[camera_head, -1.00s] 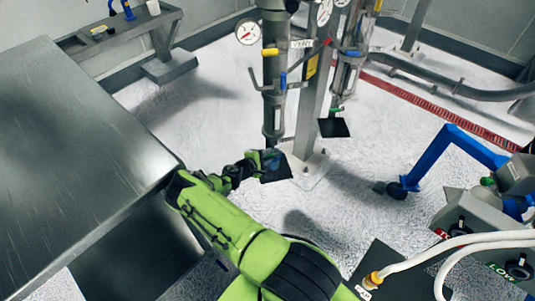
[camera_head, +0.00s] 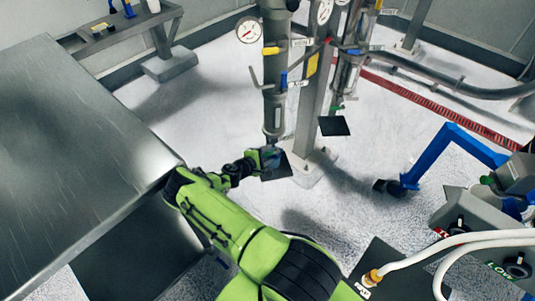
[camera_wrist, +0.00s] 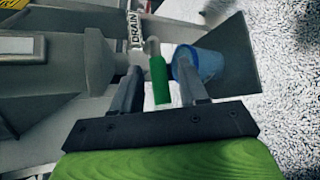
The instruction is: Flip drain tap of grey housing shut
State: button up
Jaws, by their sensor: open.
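The grey housing (camera_head: 275,100) is the upright cylinder left of the post in the head view. In the wrist view, a green handle (camera_wrist: 159,80) hangs from a small metal fitting beside the DRAIN label (camera_wrist: 134,30). My gripper (camera_wrist: 160,77) is open, with one finger on each side of the green handle. I cannot tell whether either finger touches it. In the head view, my gripper (camera_head: 264,157) is at the foot of the grey housing and largely hides the tap there.
A blue cup-like container (camera_wrist: 208,66) is close beside the right finger. A dark square plate (camera_head: 276,170) lies below the housing. A second column (camera_head: 347,75) stands to the right, and a steel table (camera_head: 80,150) fills the left.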

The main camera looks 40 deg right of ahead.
jog(key=p+v, duration=0.3)
jog(key=v, duration=1.2)
